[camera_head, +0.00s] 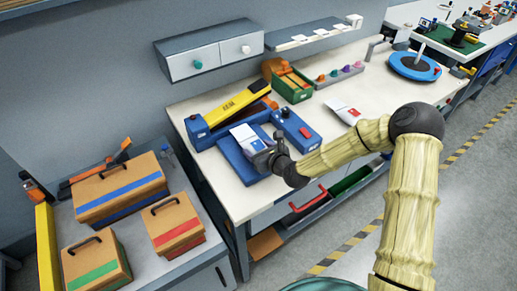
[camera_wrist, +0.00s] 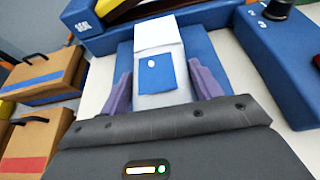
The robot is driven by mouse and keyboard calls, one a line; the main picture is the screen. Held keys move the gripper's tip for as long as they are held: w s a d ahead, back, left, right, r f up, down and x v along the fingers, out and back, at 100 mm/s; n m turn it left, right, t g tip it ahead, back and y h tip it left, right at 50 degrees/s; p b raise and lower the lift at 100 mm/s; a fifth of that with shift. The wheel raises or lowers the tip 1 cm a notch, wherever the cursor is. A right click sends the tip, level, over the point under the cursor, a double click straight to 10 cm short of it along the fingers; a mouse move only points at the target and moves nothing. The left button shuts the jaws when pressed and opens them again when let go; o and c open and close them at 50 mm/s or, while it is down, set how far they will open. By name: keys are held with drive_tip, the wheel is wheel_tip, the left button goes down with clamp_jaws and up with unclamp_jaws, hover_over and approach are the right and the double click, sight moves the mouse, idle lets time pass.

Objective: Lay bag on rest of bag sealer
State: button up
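The bag (camera_head: 243,134), white with a blue square label, is over the blue rest (camera_head: 234,156) at the front of the bag sealer (camera_head: 225,121). In the wrist view the bag (camera_wrist: 153,72) lies between the two purple fingers of my gripper (camera_wrist: 163,92). The fingers appear to meet the bag's two side edges near its lower end. Its top end points toward the sealer's blue body. My gripper (camera_head: 264,157) is low over the rest's front. I cannot tell whether the bag touches the rest; its lower end is partly hidden.
A blue control box (camera_head: 297,130) stands right of the rest. A second bag (camera_head: 345,112), white and red, lies farther right on the bench. A green bin (camera_head: 291,86) stands behind. Several brown cases (camera_head: 120,187) stand on the left. The bench's right front is clear.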

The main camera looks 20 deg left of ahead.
drive_tip(key=o, duration=0.4)
drive_tip(key=shift+o, duration=0.2)
drive_tip(key=shift+r, duration=0.1)
drive_tip(key=shift+d+r, duration=0.1)
drive_tip(key=v, duration=1.2)
drive_tip(key=shift+b, duration=0.4)
